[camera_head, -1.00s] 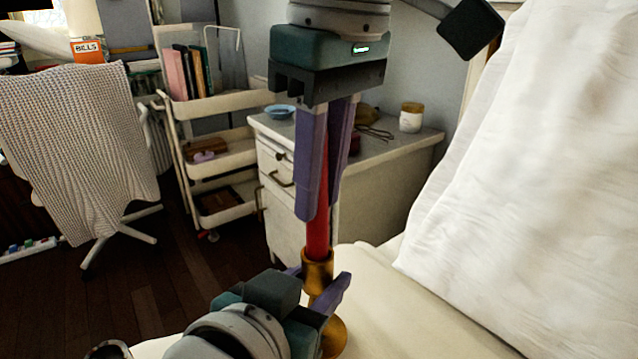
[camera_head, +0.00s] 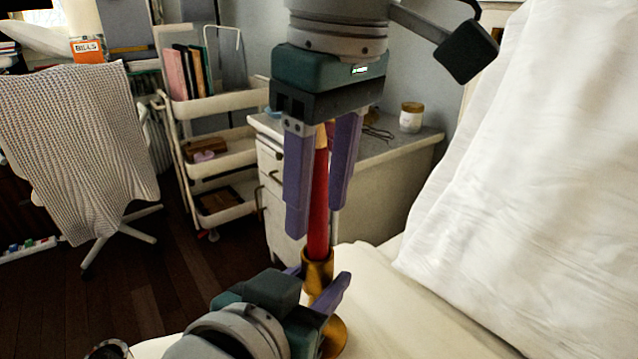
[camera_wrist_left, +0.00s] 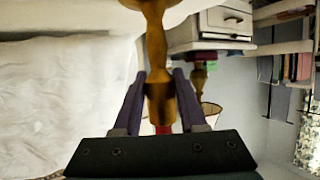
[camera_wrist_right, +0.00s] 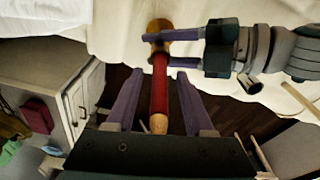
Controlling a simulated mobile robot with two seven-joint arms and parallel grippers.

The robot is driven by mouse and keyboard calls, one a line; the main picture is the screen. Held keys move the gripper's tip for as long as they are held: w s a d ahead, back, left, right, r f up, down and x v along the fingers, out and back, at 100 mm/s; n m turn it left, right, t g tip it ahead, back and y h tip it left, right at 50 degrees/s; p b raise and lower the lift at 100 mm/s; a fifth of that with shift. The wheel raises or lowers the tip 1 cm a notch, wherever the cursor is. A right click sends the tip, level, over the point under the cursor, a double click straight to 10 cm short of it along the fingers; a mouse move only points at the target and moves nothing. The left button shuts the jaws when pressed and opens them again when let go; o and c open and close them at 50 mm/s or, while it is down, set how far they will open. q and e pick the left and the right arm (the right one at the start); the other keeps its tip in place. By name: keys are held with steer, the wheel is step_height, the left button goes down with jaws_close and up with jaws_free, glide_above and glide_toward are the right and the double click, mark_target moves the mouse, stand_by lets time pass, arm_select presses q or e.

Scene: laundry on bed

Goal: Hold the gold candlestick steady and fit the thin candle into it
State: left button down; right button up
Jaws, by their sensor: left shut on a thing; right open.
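The gold candlestick (camera_head: 317,268) stands upright on the bed, and my left gripper (camera_head: 319,281) is shut on its upper part. In the left wrist view the candlestick (camera_wrist_left: 155,40) lies between both fingers. The thin red candle (camera_head: 318,205) stands in the candlestick's cup, nearly upright, its pale tip showing at the top. Its lower end is hidden in the cup. My right gripper (camera_head: 317,221) is open, pointing down, with a finger on each side of the candle. The right wrist view shows gaps between the candle (camera_wrist_right: 159,90) and the fingers.
The cream bed (camera_head: 420,310) lies under the candlestick, with a large white pillow (camera_head: 540,190) at right. A white bedside cabinet (camera_head: 385,190) with a jar (camera_head: 411,117) stands behind. A trolley (camera_head: 225,160) and a draped chair (camera_head: 75,150) are at left.

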step_height(320, 180, up, 12)
steer(key=s+d, duration=0.1)
stand_by(0.5)
arm_select(q)
steer(key=shift+c, duration=1.9)
jaws_free()
steer(key=shift+s, duration=0.1)
